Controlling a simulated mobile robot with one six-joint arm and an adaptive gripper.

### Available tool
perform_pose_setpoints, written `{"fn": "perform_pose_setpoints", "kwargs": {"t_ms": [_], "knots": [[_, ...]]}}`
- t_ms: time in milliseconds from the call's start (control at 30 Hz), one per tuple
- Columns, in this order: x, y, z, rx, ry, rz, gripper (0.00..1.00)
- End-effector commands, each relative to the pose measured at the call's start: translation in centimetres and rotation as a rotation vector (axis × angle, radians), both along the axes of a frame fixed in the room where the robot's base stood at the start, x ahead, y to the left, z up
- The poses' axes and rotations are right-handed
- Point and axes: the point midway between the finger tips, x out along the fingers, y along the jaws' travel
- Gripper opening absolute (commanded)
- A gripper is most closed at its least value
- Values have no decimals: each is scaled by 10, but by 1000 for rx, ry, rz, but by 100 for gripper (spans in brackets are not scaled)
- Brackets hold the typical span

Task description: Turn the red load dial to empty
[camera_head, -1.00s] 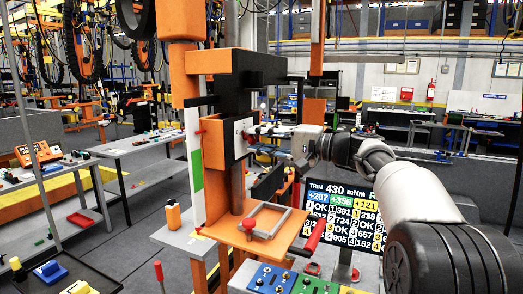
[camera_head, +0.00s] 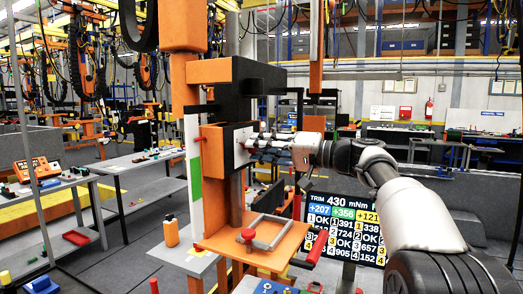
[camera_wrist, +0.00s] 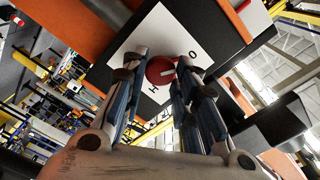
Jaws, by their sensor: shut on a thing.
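The red load dial (camera_wrist: 160,70) sits on a white plate (camera_wrist: 138,58) with dark letters, one reading O at the right and one like H below. A pale mark on the dial points to the right in the wrist view, roughly toward the O. My gripper (camera_wrist: 161,84) has its fingers on both sides of the dial and is shut on it. In the head view my gripper (camera_head: 252,143) reaches from the right to the white plate (camera_head: 242,146) on the black and orange carrier head. The fingers hide the dial there.
An orange shelf (camera_head: 220,241) with a grey frame and red knob (camera_head: 248,234) lies below my gripper. An orange column (camera_head: 213,180) stands beside the plate. A screen (camera_head: 345,228) stands below my arm. Grey benches (camera_head: 135,160) are at left.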

Motion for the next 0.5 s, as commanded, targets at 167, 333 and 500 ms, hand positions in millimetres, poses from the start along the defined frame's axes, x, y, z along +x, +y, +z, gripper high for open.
{"fn": "perform_pose_setpoints", "kwargs": {"t_ms": [167, 333, 500], "knots": [[0, 0, 0, 0, -1, -1, 3], [0, 0, 0, 0, 0, -1, 32], [0, 0, 0, 0, 0, -1, 43]]}}
